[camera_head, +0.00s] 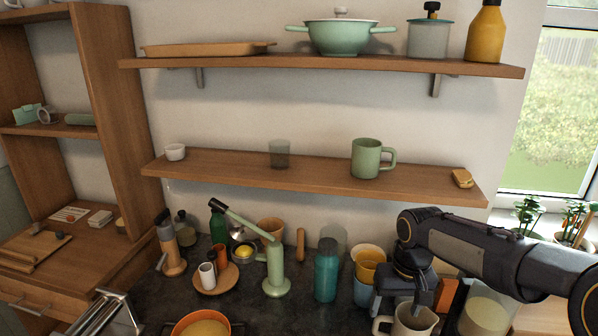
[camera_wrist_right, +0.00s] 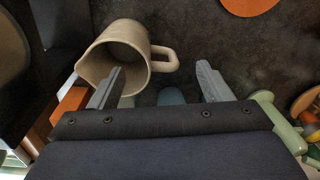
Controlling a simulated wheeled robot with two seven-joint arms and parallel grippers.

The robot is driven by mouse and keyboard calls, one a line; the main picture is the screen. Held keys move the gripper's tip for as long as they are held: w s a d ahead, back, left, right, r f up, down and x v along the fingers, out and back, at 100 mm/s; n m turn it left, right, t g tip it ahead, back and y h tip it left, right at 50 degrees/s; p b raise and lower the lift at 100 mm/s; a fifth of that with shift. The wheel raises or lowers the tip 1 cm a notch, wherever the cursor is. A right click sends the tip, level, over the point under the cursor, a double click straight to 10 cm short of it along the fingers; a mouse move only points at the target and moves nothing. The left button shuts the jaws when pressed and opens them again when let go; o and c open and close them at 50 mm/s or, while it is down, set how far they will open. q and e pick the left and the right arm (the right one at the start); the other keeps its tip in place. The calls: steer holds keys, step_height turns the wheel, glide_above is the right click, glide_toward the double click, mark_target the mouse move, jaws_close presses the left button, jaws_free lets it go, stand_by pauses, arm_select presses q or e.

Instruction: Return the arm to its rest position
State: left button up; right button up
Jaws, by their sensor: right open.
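My right arm comes in from the right in the head view, with its gripper (camera_head: 402,297) hanging low over the dark counter. The gripper is open. A beige pitcher (camera_head: 414,322) stands right below it, partly cut off by the frame edge. In the right wrist view, the two fingers of the gripper (camera_wrist_right: 158,82) are spread apart with nothing held between them. The left finger overlaps the pitcher (camera_wrist_right: 112,58), and the pitcher's handle (camera_wrist_right: 163,60) lies ahead of the gap. I cannot tell whether they touch. My left gripper is not in view.
Close by on the counter (camera_head: 240,312) stand a teal bottle (camera_head: 326,272), yellow cup (camera_head: 370,270), green lever press (camera_head: 275,270) and large jar (camera_head: 483,315). A wooden shelf (camera_head: 310,182) with a green mug (camera_head: 367,158) runs above. Space before the shelves is free.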

steer(key=s+a+r+t+y, duration=0.1)
steer(key=s+t, duration=0.1)
steer(key=s, duration=0.9)
steer(key=s+a+r+m+t+y, duration=0.1)
steer(key=s+t+y, duration=0.1)
steer(key=s, duration=1)
steer(key=shift+s+a+t, duration=0.15)
steer(key=shift+s+t, duration=0.1)
steer(key=shift+t, duration=0.35)
